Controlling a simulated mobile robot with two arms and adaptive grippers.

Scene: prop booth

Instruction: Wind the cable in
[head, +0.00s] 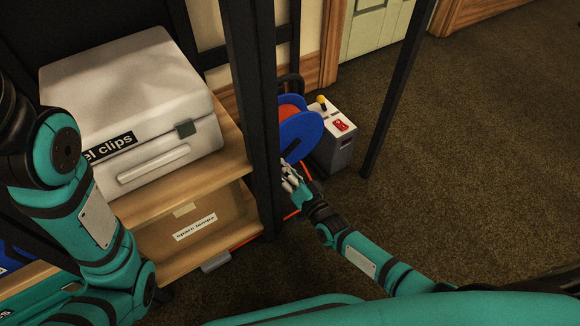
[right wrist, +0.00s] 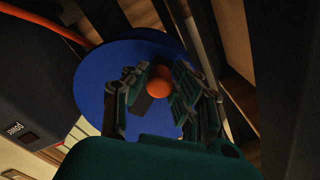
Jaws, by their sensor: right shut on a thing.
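A cable reel (head: 305,140) with blue discs and orange cable wound between them stands behind the dark post. Its blue disc (right wrist: 95,82) fills the middle of the right wrist view. My right gripper (head: 289,172) is at the reel's lower front edge. In the right wrist view its fingers (right wrist: 160,92) are shut around a round orange knob (right wrist: 159,75) in front of the disc. Orange cable (right wrist: 45,24) runs off at the upper left there. My left arm shows at the left of the head view; its gripper is out of view.
A grey box (head: 338,150) with a red switch and yellow-topped lever stands beside the reel. A dark post (head: 256,110) is close to my right gripper. A shelf holds a white case (head: 130,105) and a cardboard box (head: 190,225). Carpet (head: 470,150) at right is clear.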

